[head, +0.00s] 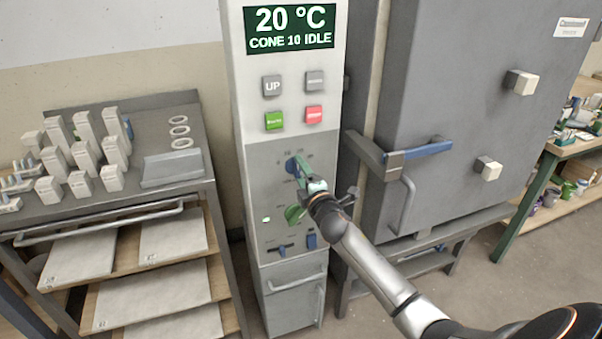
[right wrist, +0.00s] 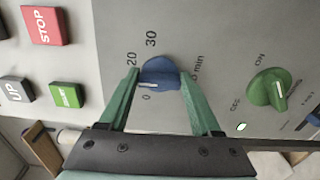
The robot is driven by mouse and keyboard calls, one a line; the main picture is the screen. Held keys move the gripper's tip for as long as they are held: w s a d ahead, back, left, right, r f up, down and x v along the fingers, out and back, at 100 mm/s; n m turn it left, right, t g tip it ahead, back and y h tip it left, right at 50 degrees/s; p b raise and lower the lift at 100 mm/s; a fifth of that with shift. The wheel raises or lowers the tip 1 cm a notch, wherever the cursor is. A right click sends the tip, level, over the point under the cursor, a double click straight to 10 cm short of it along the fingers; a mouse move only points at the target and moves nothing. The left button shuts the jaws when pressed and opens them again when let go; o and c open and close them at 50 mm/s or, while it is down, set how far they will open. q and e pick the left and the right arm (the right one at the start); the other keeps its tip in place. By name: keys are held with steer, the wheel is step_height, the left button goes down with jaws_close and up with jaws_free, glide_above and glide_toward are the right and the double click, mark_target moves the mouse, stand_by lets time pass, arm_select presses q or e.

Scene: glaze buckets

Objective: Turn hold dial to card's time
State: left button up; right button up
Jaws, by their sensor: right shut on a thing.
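The blue hold dial (head: 292,165) is on the grey kiln control panel (head: 258,190), below the buttons. In the right wrist view the dial (right wrist: 161,68) is ringed by a scale with 0, 20, 30 and a partly hidden "min" label. Its white mark points left in that view, close to the 0. My right gripper (head: 304,176) is at the dial; its green fingers (right wrist: 160,79) are shut on the dial's two sides. The left finger covers part of the scale. I cannot make out a card with a time. My left gripper is not in view.
A green knob (head: 294,214) marked ON sits just below the dial. A display (head: 291,28) reads 20 °C, CONE 10 IDLE, above UP, green and red buttons. The kiln door handle (head: 401,205) projects at right. A rack (head: 205,150) with white blocks stands left.

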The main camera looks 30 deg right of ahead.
steer(key=shift+f+m, duration=0.1)
steer(key=shift+m, duration=2.2)
steer(key=o, duration=1.4)
steer(key=v, duration=1.2)
steer(key=shift+s+a, duration=0.15)
steer(key=shift+s, duration=0.1)
